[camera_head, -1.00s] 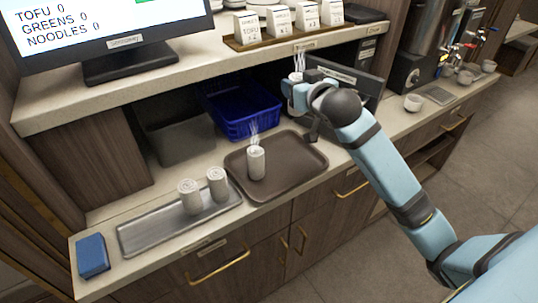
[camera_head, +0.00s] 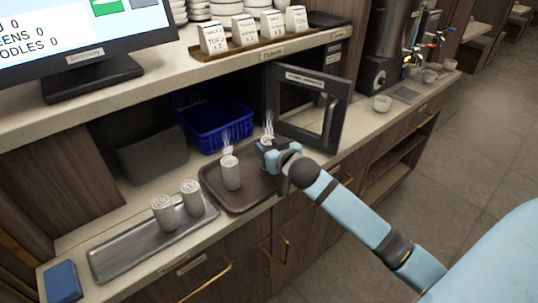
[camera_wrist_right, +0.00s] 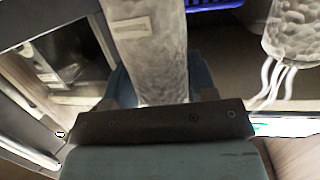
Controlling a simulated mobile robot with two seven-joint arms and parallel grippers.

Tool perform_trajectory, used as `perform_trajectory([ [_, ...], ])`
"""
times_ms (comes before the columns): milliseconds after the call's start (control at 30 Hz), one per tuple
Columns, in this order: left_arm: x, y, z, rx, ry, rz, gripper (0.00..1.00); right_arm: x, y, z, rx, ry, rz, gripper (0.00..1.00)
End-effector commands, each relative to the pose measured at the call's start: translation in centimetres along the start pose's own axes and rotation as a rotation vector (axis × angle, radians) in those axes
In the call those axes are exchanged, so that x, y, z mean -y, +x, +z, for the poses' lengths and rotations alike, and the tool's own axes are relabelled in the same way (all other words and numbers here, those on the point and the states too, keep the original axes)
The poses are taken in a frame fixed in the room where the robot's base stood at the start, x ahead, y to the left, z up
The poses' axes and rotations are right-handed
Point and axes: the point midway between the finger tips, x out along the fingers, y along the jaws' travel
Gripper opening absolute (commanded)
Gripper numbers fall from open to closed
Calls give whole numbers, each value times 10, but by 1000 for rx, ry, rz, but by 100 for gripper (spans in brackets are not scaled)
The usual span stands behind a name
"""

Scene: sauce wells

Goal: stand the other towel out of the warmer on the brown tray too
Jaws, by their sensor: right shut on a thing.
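A steaming white rolled towel (camera_head: 231,172) stands upright on the brown tray (camera_head: 258,196). My right gripper (camera_head: 268,150) is shut on the other towel, above the tray's right rear part. In the head view mostly the steaming top of that held towel shows; the gripper hides the rest. In the right wrist view the held towel (camera_wrist_right: 150,45) is between the fingers, and the standing towel (camera_wrist_right: 292,32) is apart from it at the upper right. I cannot tell whether the held towel touches the tray. The warmer's door (camera_head: 308,108) is open behind the gripper. My left gripper is not in view.
A metal tray (camera_head: 130,262) with two white rolls (camera_head: 164,213) lies to the left, beside a blue block (camera_head: 62,281). A blue basket (camera_head: 215,128) is behind the brown tray. The shelf with a screen (camera_head: 80,35) overhangs the counter. Cups (camera_head: 382,103) stand at the right.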

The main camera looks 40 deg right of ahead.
Motion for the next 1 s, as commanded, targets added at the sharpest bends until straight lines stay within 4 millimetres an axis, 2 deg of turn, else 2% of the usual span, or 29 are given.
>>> perform_trajectory([
  [100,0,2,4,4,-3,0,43,0,4,22,4,1,1,28],
  [167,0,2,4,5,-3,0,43,0,5,27,2,1,0,28],
  [533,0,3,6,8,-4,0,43,0,6,31,1,0,0,28],
  [567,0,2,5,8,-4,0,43,0,6,30,1,0,0,58],
  [633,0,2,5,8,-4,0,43,0,6,30,1,0,0,74],
  [667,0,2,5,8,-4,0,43,0,6,30,1,0,0,77],
  [1000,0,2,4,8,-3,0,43,0,3,27,1,1,-1,77],
])
